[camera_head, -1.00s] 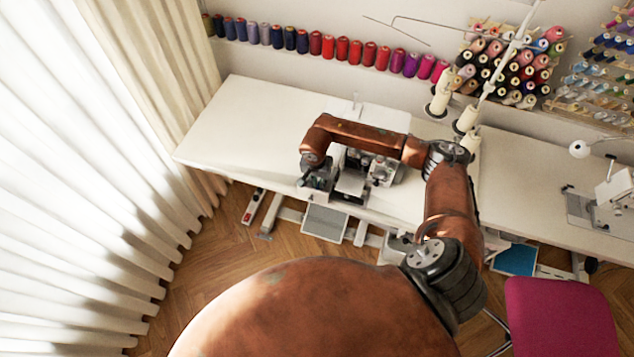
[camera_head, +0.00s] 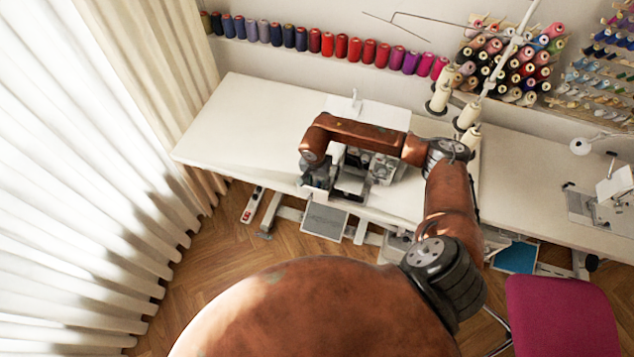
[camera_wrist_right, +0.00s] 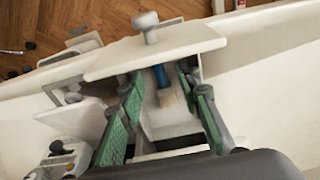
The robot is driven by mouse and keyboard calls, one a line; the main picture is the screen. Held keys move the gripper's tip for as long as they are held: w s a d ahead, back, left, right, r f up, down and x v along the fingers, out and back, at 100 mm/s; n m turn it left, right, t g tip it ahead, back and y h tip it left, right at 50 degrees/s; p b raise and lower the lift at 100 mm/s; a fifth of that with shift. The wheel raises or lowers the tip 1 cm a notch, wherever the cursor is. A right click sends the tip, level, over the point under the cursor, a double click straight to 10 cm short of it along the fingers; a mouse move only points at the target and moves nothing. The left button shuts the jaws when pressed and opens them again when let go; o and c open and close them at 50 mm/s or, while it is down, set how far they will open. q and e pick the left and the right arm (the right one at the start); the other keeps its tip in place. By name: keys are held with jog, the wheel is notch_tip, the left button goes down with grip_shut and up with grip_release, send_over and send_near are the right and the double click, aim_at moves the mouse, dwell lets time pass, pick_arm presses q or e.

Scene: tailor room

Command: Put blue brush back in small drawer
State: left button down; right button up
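A blue brush (camera_wrist_right: 161,77) with pale bristles lies in the small white drawer (camera_wrist_right: 155,49), which is pulled out and has a round grey knob (camera_wrist_right: 146,22) on its front. My right gripper (camera_wrist_right: 163,92) is open in the right wrist view. Its green-padded fingers stand apart on either side of the brush, with visible gaps to it. In the head view my right gripper (camera_head: 318,182) is mostly hidden under my arm, beside the sewing machine (camera_head: 372,167). My left gripper is not in view.
The white table (camera_head: 238,125) is clear on its left side. Thread cones (camera_head: 439,98) stand behind my right arm. A pink chair (camera_head: 560,315) stands at the lower right, and a pale curtain (camera_head: 90,190) hangs at the left.

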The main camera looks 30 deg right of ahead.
jog(key=shift+r, duration=0.15)
notch_tip(320, 180, up, 12)
jog(key=a, duration=0.1)
jog(key=shift+s, duration=0.45)
jog(key=shift+a+f, duration=0.1)
jog(key=shift+f, duration=0.1)
